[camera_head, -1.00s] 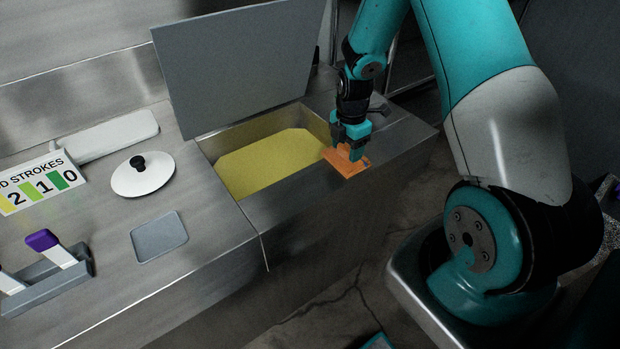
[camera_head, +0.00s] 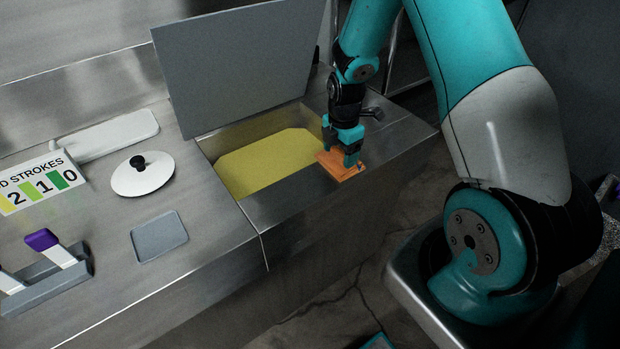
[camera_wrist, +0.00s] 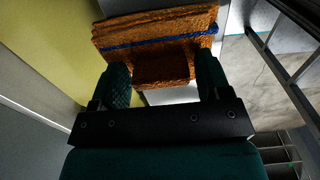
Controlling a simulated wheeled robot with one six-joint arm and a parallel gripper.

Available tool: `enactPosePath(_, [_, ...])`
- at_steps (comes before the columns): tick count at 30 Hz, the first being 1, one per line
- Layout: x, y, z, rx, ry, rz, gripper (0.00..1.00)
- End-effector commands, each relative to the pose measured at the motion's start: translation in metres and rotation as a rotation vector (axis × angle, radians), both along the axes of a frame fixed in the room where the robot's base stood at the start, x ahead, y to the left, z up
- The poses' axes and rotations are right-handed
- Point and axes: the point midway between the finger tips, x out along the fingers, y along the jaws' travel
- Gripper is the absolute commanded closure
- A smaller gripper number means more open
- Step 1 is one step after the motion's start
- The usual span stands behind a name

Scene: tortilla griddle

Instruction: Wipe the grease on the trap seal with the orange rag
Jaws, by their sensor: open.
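The orange rag (camera_head: 339,171) lies on the steel rim at the right front corner of the open trap. In the wrist view, the rag (camera_wrist: 155,30) has a blue stripe and a raised block. My gripper (camera_head: 343,158) is down at the rag from above. In the wrist view, my gripper (camera_wrist: 163,80) is open, with one finger on each side of the raised block. The trap (camera_head: 230,134) has a steel rim and a yellow interior. I cannot make out the grease; the rag and gripper cover part of the rim.
A grey lid (camera_head: 240,65) stands raised behind the trap. On the counter to the left are a white round lid (camera_head: 140,178), a grey square plate (camera_head: 158,237), a stroke sign (camera_head: 40,185) and a purple-tipped holder (camera_head: 45,265). The counter edge drops to the floor in front.

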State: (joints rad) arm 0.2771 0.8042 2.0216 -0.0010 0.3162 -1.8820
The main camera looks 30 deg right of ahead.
Motion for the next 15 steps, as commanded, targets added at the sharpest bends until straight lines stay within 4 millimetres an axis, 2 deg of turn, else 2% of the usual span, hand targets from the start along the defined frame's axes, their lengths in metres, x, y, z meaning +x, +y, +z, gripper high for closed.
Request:
enactPosePath(6, [0.0001,-0.0002,-0.0062,0.000,0.000,0.000,0.30])
enactPosePath(8, [0.0001,-0.0003,-0.0050,0.000,0.000,0.000,0.41])
enactPosePath(12, [0.0000,-0.0002,-0.0051,0.000,0.000,0.000,0.73])
enactPosePath(13, [0.0000,-0.0002,-0.0051,0.000,0.000,0.000,0.77])
enactPosePath(15, [0.0000,-0.0002,-0.0043,0.000,0.000,0.000,0.78])
